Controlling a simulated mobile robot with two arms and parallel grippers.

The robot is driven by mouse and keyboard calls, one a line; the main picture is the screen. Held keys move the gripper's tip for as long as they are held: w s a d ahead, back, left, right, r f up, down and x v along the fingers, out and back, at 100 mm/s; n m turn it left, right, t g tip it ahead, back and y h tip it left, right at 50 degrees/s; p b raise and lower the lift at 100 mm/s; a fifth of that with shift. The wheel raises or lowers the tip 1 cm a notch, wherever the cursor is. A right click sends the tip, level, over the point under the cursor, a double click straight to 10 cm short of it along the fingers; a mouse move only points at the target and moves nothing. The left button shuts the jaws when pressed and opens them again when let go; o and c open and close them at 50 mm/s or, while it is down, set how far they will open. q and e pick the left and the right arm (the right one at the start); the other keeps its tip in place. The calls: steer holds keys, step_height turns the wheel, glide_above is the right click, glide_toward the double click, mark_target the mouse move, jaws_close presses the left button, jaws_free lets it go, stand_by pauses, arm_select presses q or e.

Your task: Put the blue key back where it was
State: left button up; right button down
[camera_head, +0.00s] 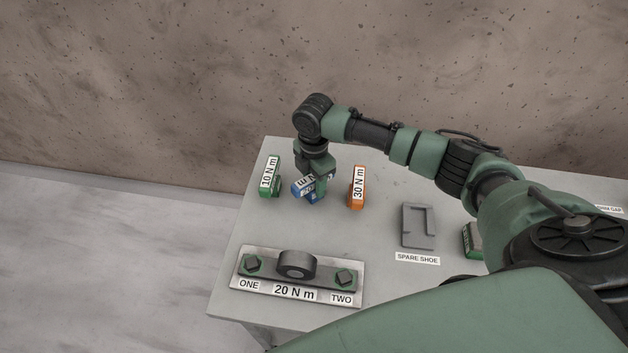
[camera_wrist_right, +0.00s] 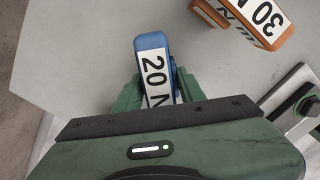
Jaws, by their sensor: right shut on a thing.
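The blue key (camera_head: 300,187) has a white label reading "20 N m", partly covered. It is between the green "10 N m" key (camera_head: 271,177) and the orange "30 N m" key (camera_head: 357,188) on the grey slab. My right gripper (camera_head: 314,190) is shut on the blue key from above. The wrist view shows the blue key (camera_wrist_right: 152,42) between the green fingers, its label facing the camera. I cannot tell whether the key touches the slab. My left gripper is not in view.
A metal plate (camera_head: 345,297) labelled "20 N m" bears two bolts marked ONE and TWO and a round dark part (camera_head: 296,264). A grey spare shoe (camera_head: 418,226) lies at right. The orange key (camera_wrist_right: 245,20) is close by in the wrist view. The slab's left edge is near.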

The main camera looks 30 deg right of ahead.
steer(key=c, duration=0.9)
jaws_free()
steer(key=shift+f, duration=0.1)
steer(key=shift+o, duration=0.2)
step_height(320, 180, up, 12)
steer(key=shift+r+b, duration=0.2)
steer(key=shift+b, duration=0.9)
steer(key=shift+s+f, duration=0.1)
steer(key=shift+f, duration=0.05)
